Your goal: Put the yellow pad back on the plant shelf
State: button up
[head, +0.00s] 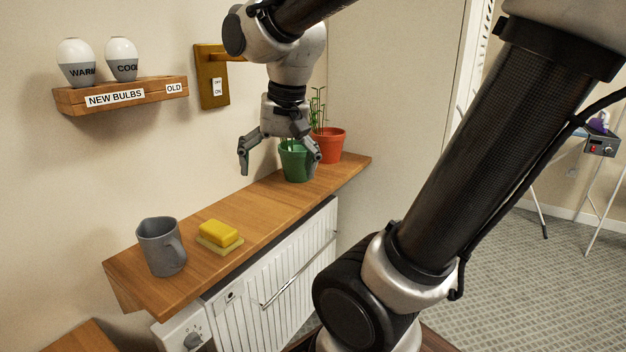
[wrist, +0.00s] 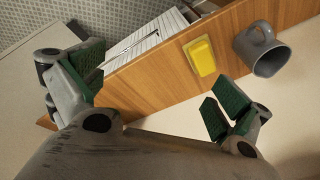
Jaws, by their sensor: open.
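The yellow pad (head: 218,233) lies on the wooden plant shelf (head: 262,218), with a paler yellow layer showing under it. The pad is just right of the grey mug (head: 162,246). In the wrist view the pad (wrist: 201,56) lies on the shelf (wrist: 150,86), beside the mug (wrist: 262,48). My gripper (head: 278,165) is open and empty, above the far part of the shelf and in front of the green pot. It is well apart from the pad. Its spread fingers also show in the wrist view (wrist: 155,85).
A green pot (head: 294,162) and a terracotta pot (head: 328,145) with a plant stand at the shelf's far end. A white radiator (head: 275,285) is below. A small bulb shelf (head: 120,95) and a wooden switch plate (head: 212,75) are on the wall. The shelf between pad and pots is clear.

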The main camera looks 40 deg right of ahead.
jog(key=s+d+f+n+t, duration=0.1)
jog(key=s+d+n, duration=0.3)
jog(key=s, duration=0.3)
jog(key=shift+s+n+t, duration=0.3)
jog(key=shift+n+t, duration=0.1)
jog(key=shift+n, duration=0.5)
dwell(1.3)
